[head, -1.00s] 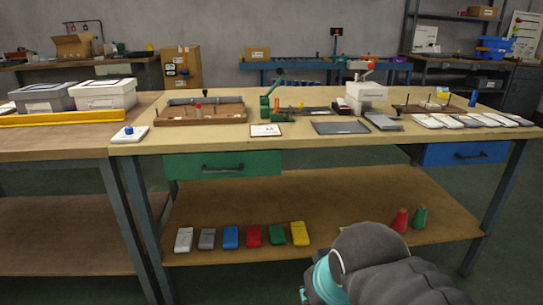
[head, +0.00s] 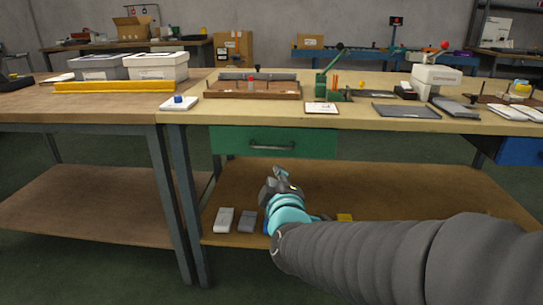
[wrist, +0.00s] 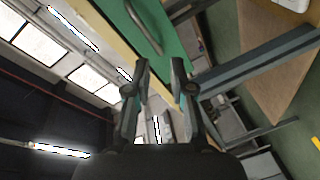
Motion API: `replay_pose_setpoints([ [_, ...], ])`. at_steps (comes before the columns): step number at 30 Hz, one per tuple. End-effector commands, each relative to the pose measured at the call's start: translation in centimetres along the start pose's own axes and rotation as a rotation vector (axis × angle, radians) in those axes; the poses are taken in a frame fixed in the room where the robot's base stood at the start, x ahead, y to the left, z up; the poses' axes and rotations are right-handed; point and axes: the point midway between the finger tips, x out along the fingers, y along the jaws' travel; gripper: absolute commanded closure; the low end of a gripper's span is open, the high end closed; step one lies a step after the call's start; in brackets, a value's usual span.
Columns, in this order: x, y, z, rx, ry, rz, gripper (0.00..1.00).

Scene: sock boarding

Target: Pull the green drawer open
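The green drawer (head: 230,140) is closed under the left part of the workbench top. Its dark bar handle (head: 271,147) runs across the middle of its front. My gripper (head: 281,173) is just below the handle in the head view, apart from the drawer front. In the wrist view the drawer front (wrist: 178,50) is tilted at the top, with its handle (wrist: 143,28) above the fingers. My gripper (wrist: 160,75) is open there, its two fingers spread with nothing between them.
The workbench top (head: 365,118) overhangs the drawer and carries trays and tools. A lower shelf (head: 400,182) holds small cases, including a white one (head: 224,219) and a grey one (head: 247,220). A table leg (head: 182,205) stands left of the drawer. A blue drawer (head: 520,150) is at right.

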Motion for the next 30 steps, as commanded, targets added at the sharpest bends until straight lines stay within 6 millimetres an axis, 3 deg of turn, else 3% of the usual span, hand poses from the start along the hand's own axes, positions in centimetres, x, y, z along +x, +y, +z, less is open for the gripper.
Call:
replay_pose_setpoints([
  [1, 0.7, -1.3, -0.3, -0.075, -0.002, 0.045, 0.77],
  [9, 1.3, -2.5, -1.1, -0.407, -0.093, 0.269, 0.77],
  [17, 1.8, -2.2, -1.2, -0.493, -0.134, 0.323, 0.77],
  [30, 8.8, 0.2, -0.8, -0.491, -0.134, 0.322, 0.77],
])
